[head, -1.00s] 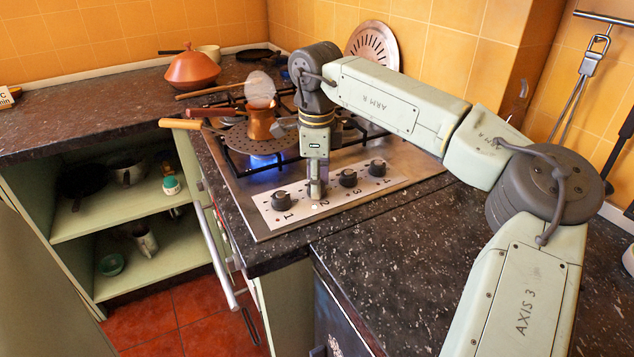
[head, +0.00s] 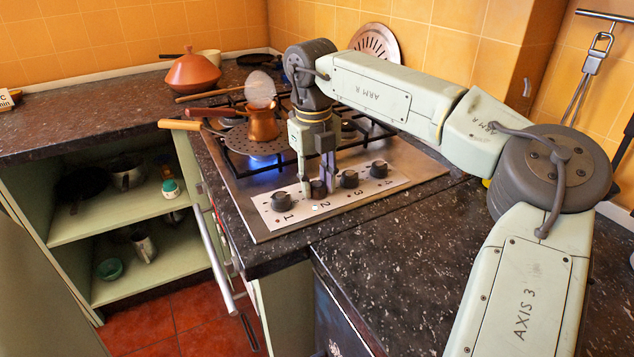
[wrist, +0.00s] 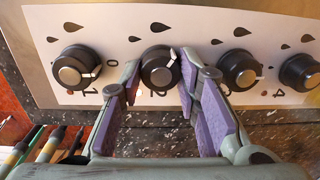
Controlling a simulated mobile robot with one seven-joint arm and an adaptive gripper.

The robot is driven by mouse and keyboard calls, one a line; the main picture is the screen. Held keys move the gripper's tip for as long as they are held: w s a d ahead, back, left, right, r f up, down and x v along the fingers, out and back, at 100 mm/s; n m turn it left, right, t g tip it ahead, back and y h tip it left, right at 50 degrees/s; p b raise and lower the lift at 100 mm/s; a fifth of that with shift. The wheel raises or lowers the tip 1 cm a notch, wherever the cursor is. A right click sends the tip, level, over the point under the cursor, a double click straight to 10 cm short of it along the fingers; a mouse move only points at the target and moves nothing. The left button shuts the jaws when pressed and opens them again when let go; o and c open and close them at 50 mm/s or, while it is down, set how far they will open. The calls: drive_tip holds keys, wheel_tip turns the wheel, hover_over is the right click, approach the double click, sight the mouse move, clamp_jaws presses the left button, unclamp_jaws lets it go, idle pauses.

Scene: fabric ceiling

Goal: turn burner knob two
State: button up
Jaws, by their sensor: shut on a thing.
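Burner knob two (head: 318,189) is a dark knob with a metal cap, second from the left on the light control strip. In the wrist view knob two (wrist: 158,70) sits between my purple-padded fingers, its white mark pointing to the upper right. My gripper (head: 318,183) points down from above the strip, one finger on each side of the knob, and is shut on it. The fingertips hide parts of the knob's sides. The printed "2" shows in front of it in the head view.
Knob one (head: 281,201) and knob three (head: 349,179) stand close on either side, with knob four (head: 378,169) farther right. A blue flame burns under the perforated plate (head: 238,143). A copper pot (head: 264,124) stands behind my gripper. The counter at right is clear.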

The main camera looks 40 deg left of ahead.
drive_tip(key=m, duration=0.5)
drive_tip(key=shift+m+b, duration=0.3)
drive_tip(key=m, duration=0.4)
drive_tip(key=shift+m, duration=0.3)
drive_tip(key=o, duration=1.1)
drive_tip(key=shift+o, duration=0.2)
wheel_tip(320, 180, up, 12)
drive_tip(key=shift+a, duration=0.3)
drive_tip(key=shift+s, duration=0.15)
